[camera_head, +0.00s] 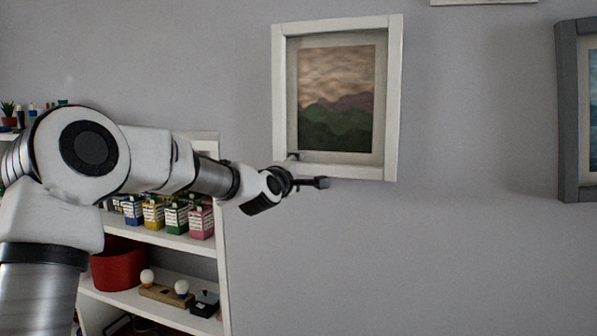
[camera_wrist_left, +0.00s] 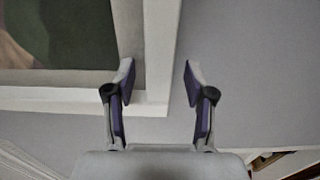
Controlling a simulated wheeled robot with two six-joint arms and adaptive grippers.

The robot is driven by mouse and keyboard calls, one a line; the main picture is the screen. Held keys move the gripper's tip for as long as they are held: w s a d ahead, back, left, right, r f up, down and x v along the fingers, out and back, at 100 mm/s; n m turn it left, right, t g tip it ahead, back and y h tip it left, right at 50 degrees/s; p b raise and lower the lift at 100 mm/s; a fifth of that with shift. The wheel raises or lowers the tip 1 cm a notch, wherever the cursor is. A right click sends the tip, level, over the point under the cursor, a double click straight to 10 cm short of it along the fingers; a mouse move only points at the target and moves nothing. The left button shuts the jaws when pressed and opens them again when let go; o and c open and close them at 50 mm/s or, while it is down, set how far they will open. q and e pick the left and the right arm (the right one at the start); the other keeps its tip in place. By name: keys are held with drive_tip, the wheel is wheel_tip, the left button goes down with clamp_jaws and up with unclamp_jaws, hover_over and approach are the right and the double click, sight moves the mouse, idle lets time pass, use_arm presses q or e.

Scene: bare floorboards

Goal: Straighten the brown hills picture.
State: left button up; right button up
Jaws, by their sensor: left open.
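The brown hills picture (camera_head: 336,98) hangs on the grey wall in a white frame (camera_head: 394,98). It shows a brownish sky over purple and green hills. Its outline looks slightly uneven; I cannot tell tilt from perspective. My left gripper (camera_head: 312,170) is open at the frame's lower left part. In the left wrist view, the open fingers (camera_wrist_left: 160,75) appear either side of a white frame bar (camera_wrist_left: 161,40) near a corner, with part of the green painting (camera_wrist_left: 10,50) at upper left. I cannot tell whether they touch it. My right gripper is not in view.
A grey-framed picture (camera_head: 569,110) hangs at the right, cut by the edge. Another white frame (camera_head: 480,2) shows at the top. A white shelf (camera_head: 222,265) with several small boxes, a red pot (camera_head: 117,265) and other items stands at lower left. The wall below the pictures is clear.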

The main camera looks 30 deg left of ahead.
use_arm(q)
drive_tip(key=v, duration=0.6)
drive_tip(key=shift+s, duration=0.35)
drive_tip(key=shift+f, duration=0.1)
